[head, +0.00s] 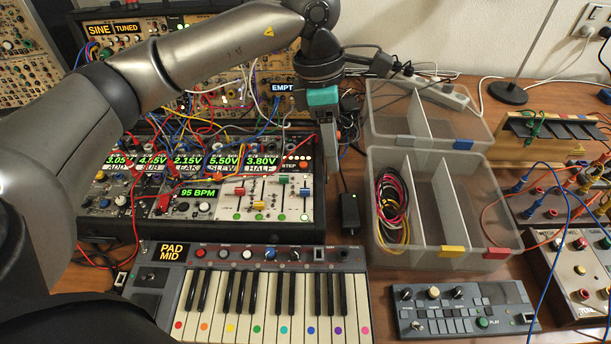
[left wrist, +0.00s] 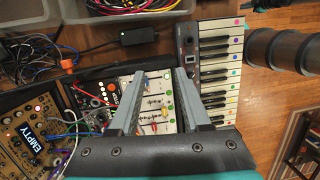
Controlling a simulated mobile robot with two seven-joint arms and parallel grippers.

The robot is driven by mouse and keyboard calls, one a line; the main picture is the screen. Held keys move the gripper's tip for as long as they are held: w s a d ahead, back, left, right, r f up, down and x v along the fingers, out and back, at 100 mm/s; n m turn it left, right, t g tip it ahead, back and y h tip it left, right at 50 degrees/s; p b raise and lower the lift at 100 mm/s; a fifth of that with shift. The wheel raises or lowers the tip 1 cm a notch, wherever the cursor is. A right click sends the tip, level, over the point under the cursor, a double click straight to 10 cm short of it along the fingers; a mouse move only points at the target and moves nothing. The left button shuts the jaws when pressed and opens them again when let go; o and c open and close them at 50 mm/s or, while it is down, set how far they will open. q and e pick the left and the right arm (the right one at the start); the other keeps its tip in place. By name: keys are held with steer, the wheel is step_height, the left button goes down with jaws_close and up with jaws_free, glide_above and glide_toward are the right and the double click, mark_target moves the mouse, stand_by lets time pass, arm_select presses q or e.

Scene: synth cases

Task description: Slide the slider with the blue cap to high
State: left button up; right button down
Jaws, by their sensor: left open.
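The slider with the blue cap (head: 304,191) is the rightmost of several sliders on a pale panel (head: 270,211) in the head view. Its cap stands near the middle of its track; any high or low marks are too small to read. Neighbouring caps are green (head: 283,181), yellow (head: 259,204) and red (head: 240,191). My left gripper (head: 330,170) points down, just right of and above the panel in the picture, apart from the blue cap. In the left wrist view my left gripper (left wrist: 160,74) is open and empty, with the slider panel between its fingers. My right gripper is not in view.
A keyboard (head: 270,255) lies in front of the panel. A black adapter (head: 349,211) and a clear divided bin (head: 440,257) with cables stand to the right. Loose patch cables (head: 195,130) hang over the modules at left and behind.

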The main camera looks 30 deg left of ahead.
arm_select(q)
steer(key=w+a+r+y, duration=0.1)
steer(key=a+y, duration=0.1)
steer(key=a, duration=0.3)
steer(key=b, duration=0.1)
glide_above(305, 190)
steer(key=shift+n, duration=0.3)
step_height(305, 190, down, 7)
steer(key=shift+f, duration=0.15)
step_height(305, 190, down, 6)
steer(key=shift+f+b, duration=0.1)
steer(key=shift+b, duration=0.6)
steer(key=shift+f, duration=0.75)
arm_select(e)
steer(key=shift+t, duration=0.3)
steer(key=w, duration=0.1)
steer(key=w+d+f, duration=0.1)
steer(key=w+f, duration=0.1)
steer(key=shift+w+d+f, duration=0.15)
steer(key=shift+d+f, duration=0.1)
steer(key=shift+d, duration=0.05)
arm_select(q)
jaws_close()
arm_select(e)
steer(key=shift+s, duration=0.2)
